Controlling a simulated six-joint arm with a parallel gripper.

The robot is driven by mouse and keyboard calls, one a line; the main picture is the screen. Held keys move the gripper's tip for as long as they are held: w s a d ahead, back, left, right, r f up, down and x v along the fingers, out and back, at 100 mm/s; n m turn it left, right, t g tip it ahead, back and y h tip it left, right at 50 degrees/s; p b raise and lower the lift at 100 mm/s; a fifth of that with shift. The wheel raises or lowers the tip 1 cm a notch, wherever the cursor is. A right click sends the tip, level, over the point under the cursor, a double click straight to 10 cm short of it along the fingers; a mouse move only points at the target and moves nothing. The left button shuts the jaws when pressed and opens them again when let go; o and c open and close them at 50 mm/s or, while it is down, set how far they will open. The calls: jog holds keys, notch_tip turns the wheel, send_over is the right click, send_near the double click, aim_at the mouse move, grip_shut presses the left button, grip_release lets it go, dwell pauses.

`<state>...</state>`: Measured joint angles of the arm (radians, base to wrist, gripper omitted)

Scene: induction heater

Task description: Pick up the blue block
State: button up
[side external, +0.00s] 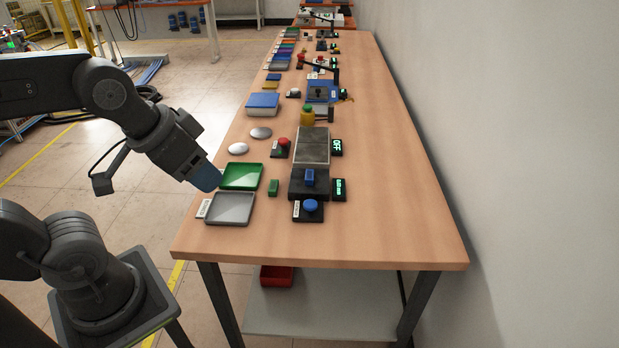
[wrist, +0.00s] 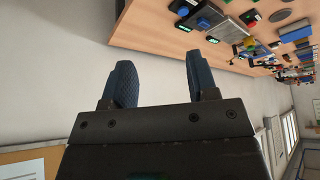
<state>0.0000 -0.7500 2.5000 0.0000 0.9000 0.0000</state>
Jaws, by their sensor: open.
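The blue block (side external: 309,178) is small and stands on a black device (side external: 296,188) near the front of the workbench in the side external view. My gripper (side external: 207,178) is left of the block, beside the bench's left edge near the green tray, and well apart from the block. In the wrist view my gripper (wrist: 161,76) shows its two blue fingers spread, with nothing between them. The bench top is at the upper right of that view, where the blue block is too small to tell for certain.
A green tray (side external: 258,170), a grey tray (side external: 231,209) and a green block (side external: 273,187) lie between my gripper and the device. A blue button (side external: 310,206) is in front of the device. More equipment fills the bench behind. The bench's right side (side external: 400,190) is clear.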

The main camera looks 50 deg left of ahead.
jog(key=n+g+y, duration=0.1)
jog(key=n+g, duration=0.4)
jog(key=n, duration=0.4)
send_over(310, 175)
jog(key=f, duration=2)
jog(key=shift+s+d+f, duration=0.1)
jog(key=shift+s+f, duration=0.1)
jog(key=shift+s, duration=0.05)
jog(key=shift+w+a+f, duration=0.1)
jog(key=shift+w+f, duration=0.05)
jog(key=shift+f, duration=1.35)
jog(key=shift+w+a+f, duration=0.1)
jog(key=shift+f, duration=1.4)
grip_shut()
